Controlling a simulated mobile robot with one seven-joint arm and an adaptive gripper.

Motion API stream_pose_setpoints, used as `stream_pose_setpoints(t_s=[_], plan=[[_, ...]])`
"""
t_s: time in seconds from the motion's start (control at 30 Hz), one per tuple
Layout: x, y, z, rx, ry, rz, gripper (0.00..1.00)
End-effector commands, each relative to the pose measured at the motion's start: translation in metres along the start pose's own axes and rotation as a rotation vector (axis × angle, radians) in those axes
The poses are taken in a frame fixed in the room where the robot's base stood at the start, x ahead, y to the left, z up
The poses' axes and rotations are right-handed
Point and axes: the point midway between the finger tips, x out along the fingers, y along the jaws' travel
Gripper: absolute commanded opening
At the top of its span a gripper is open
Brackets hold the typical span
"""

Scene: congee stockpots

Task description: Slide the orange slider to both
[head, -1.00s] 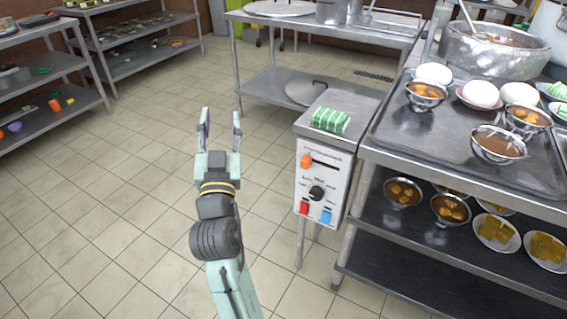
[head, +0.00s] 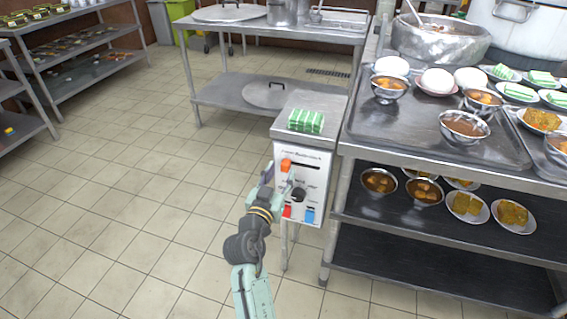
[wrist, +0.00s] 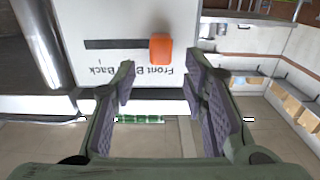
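The orange slider (head: 286,164) sits at the left end of a dark horizontal slot on the white control panel (head: 315,209). In the wrist view the panel appears upside down, with the orange slider (wrist: 160,49) at the slot's right end. My gripper (head: 279,178) is in front of the panel, just below the slider. In the wrist view my gripper (wrist: 165,88) is open and empty, its fingers apart, with the slider beyond their tips.
Below the slot are a black knob (head: 298,195), a red switch (head: 287,212) and a blue switch (head: 310,215). A green-and-white striped bundle (head: 306,121) lies on top. A metal table (head: 400,137) with bowls stands at right. The floor at left is clear.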

Motion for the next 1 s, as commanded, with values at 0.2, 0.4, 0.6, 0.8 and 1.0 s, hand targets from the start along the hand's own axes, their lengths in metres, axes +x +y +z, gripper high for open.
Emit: stream_pose_setpoints(t_s=[0.2,0.4,0.6,0.8,1.0], plan=[[0.031,0.000,-0.002,0.000,0.000,0.000,0.40],[0.039,0.000,0.000,0.000,0.000,-0.001,0.40],[0.039,0.000,0.000,0.000,0.000,-0.001,0.40],[0.039,0.000,0.000,0.000,0.000,-0.001,0.27],[0.039,0.000,0.000,0.000,0.000,-0.001,0.14]])
